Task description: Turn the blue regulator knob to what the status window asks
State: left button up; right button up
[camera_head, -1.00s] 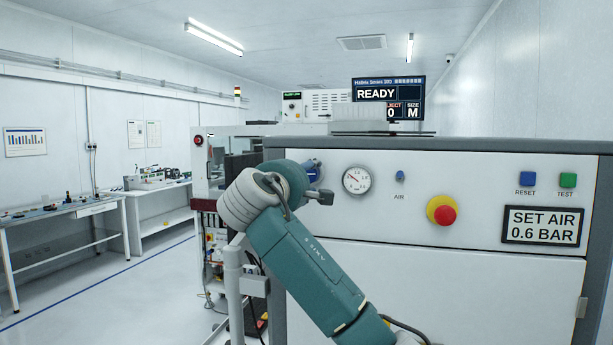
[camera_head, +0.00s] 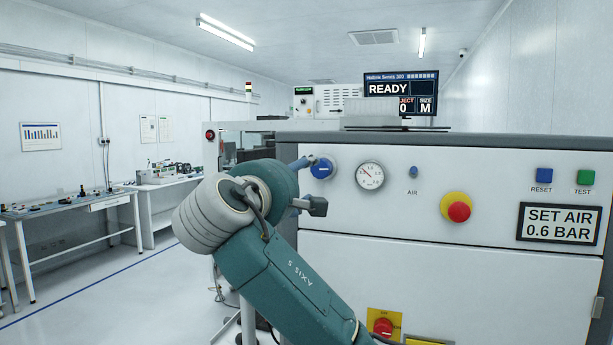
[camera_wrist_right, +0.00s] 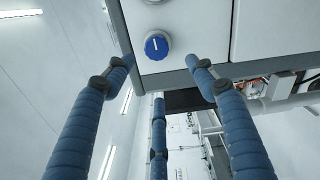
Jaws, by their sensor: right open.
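The blue regulator knob (camera_head: 322,169) sits at the left end of the machine's white front panel, with a pale mark on its face. It also shows in the right wrist view (camera_wrist_right: 157,45), above and beyond the fingertips. The round gauge (camera_head: 370,175) with a red needle is just right of it; its reading is too small to tell. The status window (camera_head: 559,223) reads "SET AIR 0.6 BAR". My right gripper (camera_wrist_right: 158,78) is open, its blue fingers spread and empty, apart from the knob. In the head view my arm mostly hides it. My left gripper is not in view.
A red switch on yellow (camera_head: 383,326) is lower down. Workbenches (camera_head: 75,208) stand left; the floor between is clear.

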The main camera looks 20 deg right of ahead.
aim_at(320, 169)
jog(key=shift+s+a+f, duration=0.1)
jog(key=shift+s+a, duration=0.15)
jog(key=shift+s, duration=0.15)
jog(key=w+d+m+p, duration=0.2)
jog(key=w+m+p, duration=0.1)
jog(key=m, duration=0.4)
jog(key=w+d+m+p, duration=0.2)
jog(key=w+m+p, duration=0.1)
jog(key=m, duration=0.5)
jog(key=w+d+r+m+p, duration=0.1)
jog(key=w+d+m+p, duration=0.2)
jog(key=m+p, duration=0.2)
jog(key=shift+d+m, duration=0.1)
jog(key=shift+m, duration=1.4)
jog(key=shift+w+d+f, duration=0.1)
jog(key=shift+w+d, duration=0.05)
jog(key=shift+w, duration=0.2)
